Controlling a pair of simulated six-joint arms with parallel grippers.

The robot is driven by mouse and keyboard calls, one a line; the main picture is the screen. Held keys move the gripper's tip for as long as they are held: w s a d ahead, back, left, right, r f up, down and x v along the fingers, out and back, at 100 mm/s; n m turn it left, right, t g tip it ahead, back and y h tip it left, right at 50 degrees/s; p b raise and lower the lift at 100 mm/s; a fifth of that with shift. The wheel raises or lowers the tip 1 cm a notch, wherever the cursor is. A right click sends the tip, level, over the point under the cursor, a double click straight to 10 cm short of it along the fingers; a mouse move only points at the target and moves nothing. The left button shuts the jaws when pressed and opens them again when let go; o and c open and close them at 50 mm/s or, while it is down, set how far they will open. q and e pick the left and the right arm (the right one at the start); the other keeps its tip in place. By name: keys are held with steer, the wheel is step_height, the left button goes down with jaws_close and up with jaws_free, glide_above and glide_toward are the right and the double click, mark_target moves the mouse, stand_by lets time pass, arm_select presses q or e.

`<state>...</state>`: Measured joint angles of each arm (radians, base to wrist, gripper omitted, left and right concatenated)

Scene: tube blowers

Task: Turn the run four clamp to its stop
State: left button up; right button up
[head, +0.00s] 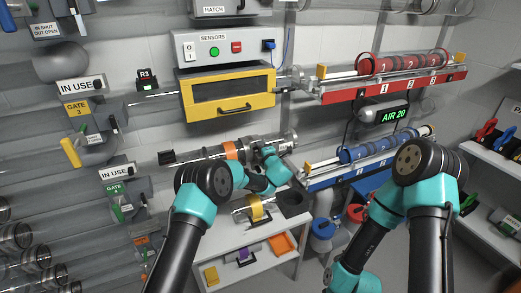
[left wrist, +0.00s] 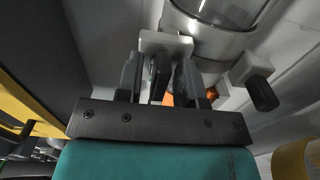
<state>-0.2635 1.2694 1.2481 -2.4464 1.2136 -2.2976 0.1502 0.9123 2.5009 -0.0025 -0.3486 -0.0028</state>
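The run four pipe (head: 205,153) crosses the wall below the yellow box, level with the gate 4 side, with an orange band (head: 231,150) on it. My left gripper (head: 272,157) is at its right end. In the left wrist view, a metal collar (left wrist: 215,42) surrounds clear tube, with a pale clamp block (left wrist: 165,42) beside it. A black lever (left wrist: 160,78) from that block stands between my left fingers (left wrist: 160,85). The fingers are apart, with a gap showing on the lever's left side; contact on the right is unclear. My right gripper is outside the views.
A second pale block with a black knob (left wrist: 262,93) sits right of the collar. A yellow box (head: 227,92) is above the run. A blue rack (head: 370,163) is close on the right, a red rack (head: 392,86) above it. A white bench (head: 225,248) stands below.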

arm_select(q)
steer(key=shift+o, duration=0.3)
steer(key=v, duration=1.7)
steer(key=shift+s, duration=0.15)
steer(key=shift+d, duration=0.15)
